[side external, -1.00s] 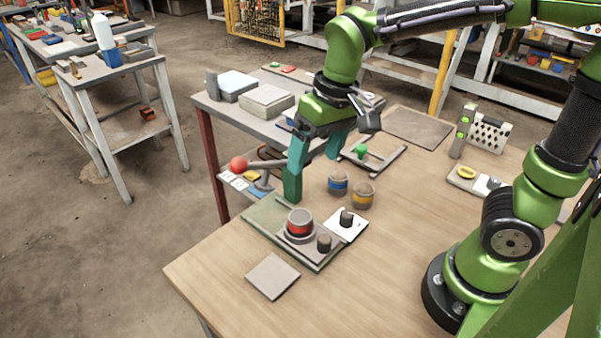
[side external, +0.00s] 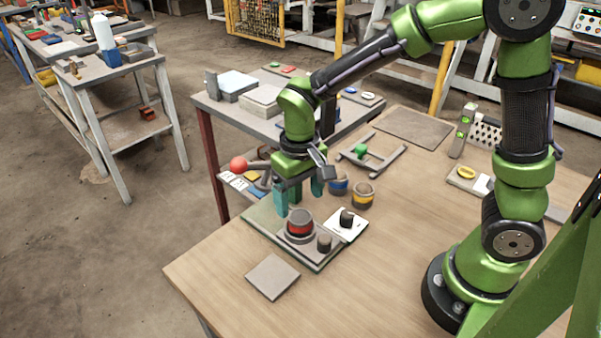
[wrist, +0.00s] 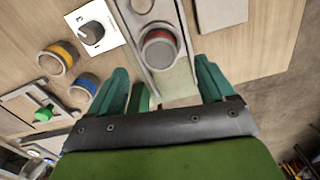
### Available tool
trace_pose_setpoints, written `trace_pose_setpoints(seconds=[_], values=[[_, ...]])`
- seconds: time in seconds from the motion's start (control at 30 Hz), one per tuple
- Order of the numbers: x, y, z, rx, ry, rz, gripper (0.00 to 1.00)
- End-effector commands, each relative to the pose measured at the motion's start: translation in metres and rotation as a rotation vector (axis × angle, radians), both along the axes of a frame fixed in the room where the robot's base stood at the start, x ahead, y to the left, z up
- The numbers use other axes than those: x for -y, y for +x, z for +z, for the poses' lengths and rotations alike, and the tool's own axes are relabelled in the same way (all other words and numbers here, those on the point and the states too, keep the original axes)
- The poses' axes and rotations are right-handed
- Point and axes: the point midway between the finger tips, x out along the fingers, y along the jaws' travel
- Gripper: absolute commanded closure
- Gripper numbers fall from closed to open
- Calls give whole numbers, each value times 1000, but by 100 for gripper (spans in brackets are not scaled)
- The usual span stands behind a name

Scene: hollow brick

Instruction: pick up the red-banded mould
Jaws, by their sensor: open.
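The red-banded mould (side external: 300,223) is a grey round pot with a red band, standing upright on a grey holder on the green-edged board (side external: 262,217). In the wrist view the mould (wrist: 158,49) lies ahead of the gap between the fingers, roughly centred. My gripper (side external: 299,203) is open and empty, with teal fingers pointing down, just behind the mould in the side view. In the wrist view my gripper (wrist: 162,74) shows both fingers spread wider than the mould. The fingers do not appear to be around it.
The blue-banded mould (side external: 338,184) and yellow-banded mould (side external: 362,196) stand to the right of my gripper. A grey square plate (side external: 272,277) lies in front.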

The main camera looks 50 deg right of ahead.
Motion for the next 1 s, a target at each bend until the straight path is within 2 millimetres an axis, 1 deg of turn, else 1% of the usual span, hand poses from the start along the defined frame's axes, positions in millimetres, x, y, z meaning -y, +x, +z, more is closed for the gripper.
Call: trace_pose_setpoints(seconds=[0.17,0.3,0.43,0.53,0.73,1.0], values=[[0,0,-13,-2,-2,0,18],[1,0,-35,-4,-1,0,18],[0,0,-51,-2,-1,-1,18],[0,0,-56,-1,0,-1,18],[0,1,-56,1,0,-1,18],[0,1,-55,1,0,-1,59]])
